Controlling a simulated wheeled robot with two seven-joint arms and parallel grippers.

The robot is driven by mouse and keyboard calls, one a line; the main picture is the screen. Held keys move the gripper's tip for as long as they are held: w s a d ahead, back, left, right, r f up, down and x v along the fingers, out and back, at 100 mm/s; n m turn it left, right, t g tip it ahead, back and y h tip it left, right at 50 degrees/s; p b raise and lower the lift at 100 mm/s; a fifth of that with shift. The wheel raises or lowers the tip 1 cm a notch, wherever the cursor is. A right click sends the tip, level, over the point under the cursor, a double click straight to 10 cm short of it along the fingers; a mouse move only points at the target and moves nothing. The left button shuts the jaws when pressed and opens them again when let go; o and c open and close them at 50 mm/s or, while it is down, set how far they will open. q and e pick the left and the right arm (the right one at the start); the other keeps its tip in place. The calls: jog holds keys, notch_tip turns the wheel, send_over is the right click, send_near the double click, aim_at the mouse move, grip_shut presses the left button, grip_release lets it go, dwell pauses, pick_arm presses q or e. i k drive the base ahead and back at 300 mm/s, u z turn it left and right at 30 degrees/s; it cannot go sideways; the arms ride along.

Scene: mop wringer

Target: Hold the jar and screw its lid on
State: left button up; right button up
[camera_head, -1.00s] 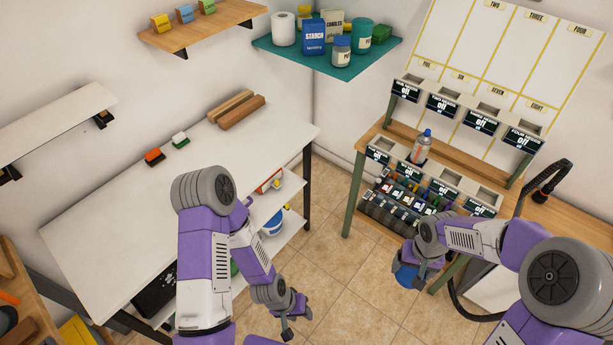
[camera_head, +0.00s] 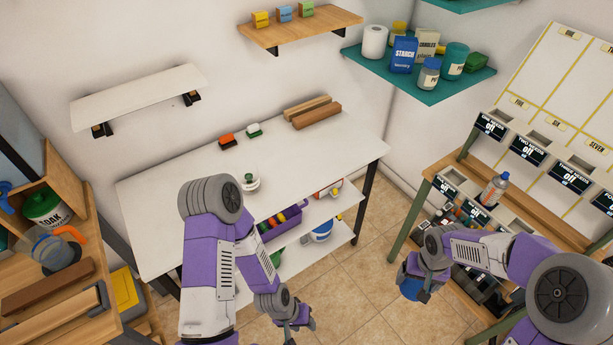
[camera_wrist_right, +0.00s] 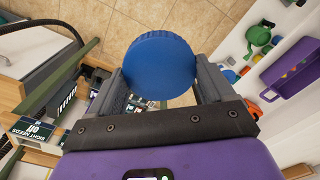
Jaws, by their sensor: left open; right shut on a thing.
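My right gripper (camera_head: 414,280) is shut on a round blue lid (camera_wrist_right: 160,65) with a ridged edge, which also shows in the head view (camera_head: 410,289). In the right wrist view the lid sits between both fingers, over the floor. My left gripper (camera_head: 290,312) is open and empty above the floor in front of the white table. A clear, bluish jar-like vessel (camera_head: 50,248) stands on the wooden unit at the left; I cannot tell whether it is the task's jar. Neither gripper is near it.
The white table (camera_head: 320,150) holds brushes, wood blocks and a small white bowl (camera_head: 249,182). A lower shelf carries a purple bin (camera_head: 280,222). A slotted stand (camera_head: 440,190) is at right. Tiled floor lies between.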

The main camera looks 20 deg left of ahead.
aim_at(250, 185)
jog(key=u, duration=1.1)
